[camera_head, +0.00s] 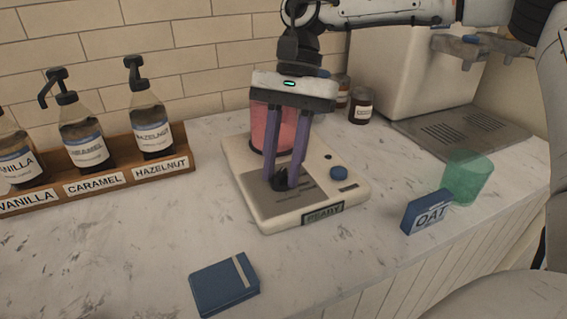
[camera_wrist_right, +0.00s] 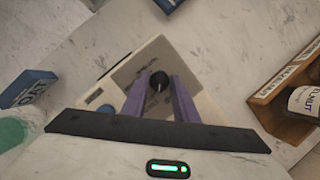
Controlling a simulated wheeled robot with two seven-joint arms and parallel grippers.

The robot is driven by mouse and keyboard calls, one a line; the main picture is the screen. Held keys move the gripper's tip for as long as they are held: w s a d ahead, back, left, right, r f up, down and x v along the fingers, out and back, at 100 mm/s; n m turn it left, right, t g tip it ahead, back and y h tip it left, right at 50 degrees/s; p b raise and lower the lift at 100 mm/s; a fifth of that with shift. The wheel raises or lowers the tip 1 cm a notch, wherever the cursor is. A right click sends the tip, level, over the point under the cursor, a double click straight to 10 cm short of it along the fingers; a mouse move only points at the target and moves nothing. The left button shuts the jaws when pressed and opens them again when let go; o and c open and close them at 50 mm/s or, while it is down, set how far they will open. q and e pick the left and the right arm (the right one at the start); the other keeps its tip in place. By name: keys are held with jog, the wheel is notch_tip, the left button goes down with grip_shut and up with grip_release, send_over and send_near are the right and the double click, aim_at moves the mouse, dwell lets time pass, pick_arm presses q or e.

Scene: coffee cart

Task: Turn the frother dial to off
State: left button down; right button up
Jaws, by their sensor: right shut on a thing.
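The frother (camera_head: 258,205) is a cream base with a grey top plate on the marble counter, with a display reading READY (camera_head: 323,214) on its front. A black dial (camera_head: 279,184) stands on the plate, and it also shows in the right wrist view (camera_wrist_right: 158,80). My right gripper (camera_head: 286,184) points down from above with its purple fingers shut on the dial. The fingers partly hide the dial, so its exact setting is hard to read. A blue round button (camera_head: 339,173) sits to the right of the dial. My left gripper is not in view.
A red translucent pitcher (camera_head: 267,128) stands behind the fingers on the frother. A syrup rack (camera_head: 180,163) is at left. A blue OAT box (camera_head: 425,212) and green cup (camera_head: 466,176) stand at right. A blue box (camera_head: 222,287) lies in front.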

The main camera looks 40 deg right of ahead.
jog(key=n+g, duration=0.1)
jog(key=n, duration=0.1)
jog(key=n+h, duration=0.1)
jog(key=n, duration=0.2)
jog(key=shift+w+a+g+h, duration=0.15)
jog(key=shift+g+h, duration=0.15)
jog(key=shift+g, duration=0.1)
jog(key=shift+a+n+h+p, duration=0.1)
jog(key=shift+n+h+p, duration=0.45)
jog(key=shift+n, duration=1.55)
jog(key=o, duration=1)
